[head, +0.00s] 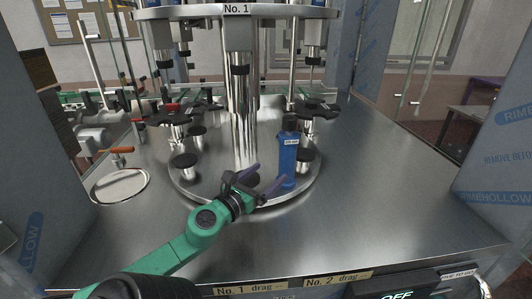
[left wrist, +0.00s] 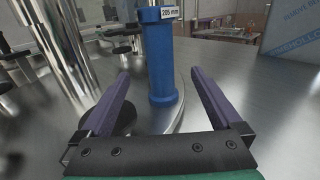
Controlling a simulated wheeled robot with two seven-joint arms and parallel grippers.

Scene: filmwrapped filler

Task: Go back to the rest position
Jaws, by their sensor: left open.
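My left gripper (head: 258,181) reaches in from the left on its green arm, low over the steel deck in front of the round filler platform. Its two purple fingers are spread apart with nothing between them. They also show in the left wrist view (left wrist: 160,82). A blue cylinder (head: 288,155) with a white label stands upright on the platform, just beyond the fingers. In the left wrist view the blue cylinder (left wrist: 161,60) shows its label "205 mm" and stands ahead of the open fingers, apart from them. My right gripper is not in view.
The round platform (head: 200,196) carries a central steel column (head: 241,110) and several black-topped posts. A round steel plate (head: 119,186) lies at the left. Film-wrapped panels (head: 500,140) flank the deck. The deck to the right (head: 400,190) is clear.

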